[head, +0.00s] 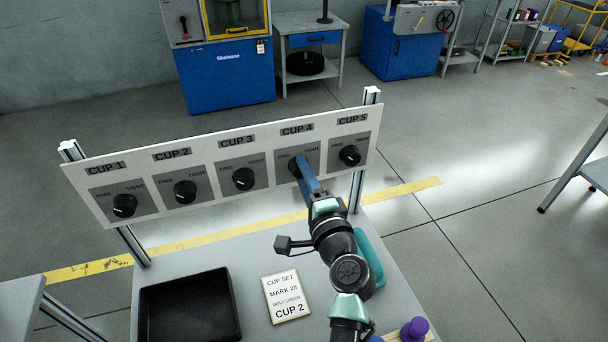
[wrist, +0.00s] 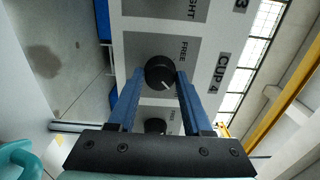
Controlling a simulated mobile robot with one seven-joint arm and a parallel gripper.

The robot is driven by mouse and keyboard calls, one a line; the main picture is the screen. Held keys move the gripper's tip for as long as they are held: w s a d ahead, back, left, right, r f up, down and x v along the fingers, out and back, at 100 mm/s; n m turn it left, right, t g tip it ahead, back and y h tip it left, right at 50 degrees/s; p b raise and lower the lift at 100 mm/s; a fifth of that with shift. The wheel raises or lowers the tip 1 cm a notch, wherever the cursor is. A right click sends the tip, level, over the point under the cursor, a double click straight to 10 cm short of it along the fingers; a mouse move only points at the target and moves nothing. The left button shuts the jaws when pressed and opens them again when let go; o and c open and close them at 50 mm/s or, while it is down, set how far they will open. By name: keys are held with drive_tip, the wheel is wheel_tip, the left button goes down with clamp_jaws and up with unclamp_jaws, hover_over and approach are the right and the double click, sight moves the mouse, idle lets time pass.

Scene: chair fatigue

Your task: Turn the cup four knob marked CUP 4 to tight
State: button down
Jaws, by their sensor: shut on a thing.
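The CUP 4 knob (wrist: 160,72) is round and black, on a grey square under the CUP 4 label (head: 297,129). My gripper (head: 300,170) reaches the panel there. In the wrist view its two blue fingers (wrist: 158,92) lie on either side of the knob, shut on it. The knob's white pointer line slants to the lower right in that view, away from the FREE mark (wrist: 183,52) and toward the TIGHT side. The TIGHT mark (head: 311,150) shows in the head view; in the wrist view a finger seems to hide it. The fingers mostly hide the knob in the head view.
The white panel (head: 150,205) also carries the CUP 3 knob (head: 243,179) and CUP 5 knob (head: 350,155), close on either side. Below are a black tray (head: 146,300), a CUP 2 card (head: 286,297) and a purple object (head: 414,329) on the grey table.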

drive_tip(key=shift+c, duration=1.6)
unclamp_jaws()
drive_tip(key=v, duration=1.3)
